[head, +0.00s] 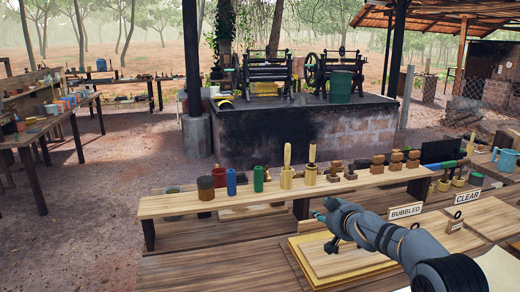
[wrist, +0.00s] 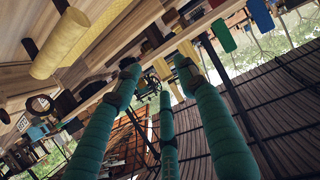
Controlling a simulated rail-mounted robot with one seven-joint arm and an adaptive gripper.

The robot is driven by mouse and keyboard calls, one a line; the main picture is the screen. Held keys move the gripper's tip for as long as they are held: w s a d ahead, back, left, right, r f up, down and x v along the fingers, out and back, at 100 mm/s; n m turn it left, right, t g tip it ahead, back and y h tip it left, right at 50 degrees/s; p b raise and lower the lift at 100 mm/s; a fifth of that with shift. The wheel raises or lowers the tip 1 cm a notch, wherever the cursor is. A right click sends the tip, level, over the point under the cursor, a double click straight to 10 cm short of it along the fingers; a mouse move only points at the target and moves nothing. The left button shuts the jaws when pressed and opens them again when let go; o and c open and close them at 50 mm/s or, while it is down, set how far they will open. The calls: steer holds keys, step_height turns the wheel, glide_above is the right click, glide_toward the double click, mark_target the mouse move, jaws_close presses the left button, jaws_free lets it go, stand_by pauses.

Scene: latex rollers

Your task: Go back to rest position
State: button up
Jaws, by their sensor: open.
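My gripper (head: 322,214) is in front of the raised wooden shelf (head: 160,206), above the bench and to the left of the BUBBLED sign. In the wrist view its green-wrapped fingers (wrist: 157,74) are spread apart with nothing between them. A pale yellow cylinder (wrist: 58,45) shows at the upper left of the wrist view, apart from the fingers. The wrist view is strongly tilted, with the roof filling much of its lower part.
On the shelf stand a brown jar (head: 205,188), a blue cylinder (head: 231,182), a green cylinder (head: 258,179) and several wooden-handled tools. Signs reading BUBBLED (head: 405,211) and CLEAR (head: 467,198) stand to the right by flat boards. Roller machines (head: 264,74) stand on a block behind.

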steer(key=s+a+f+m+h+b, duration=0.1)
steer(key=s+a+f, duration=0.1)
steer(key=s+a, duration=0.2)
steer(key=shift+s+a, duration=0.25)
steer(key=shift+a, duration=1.65)
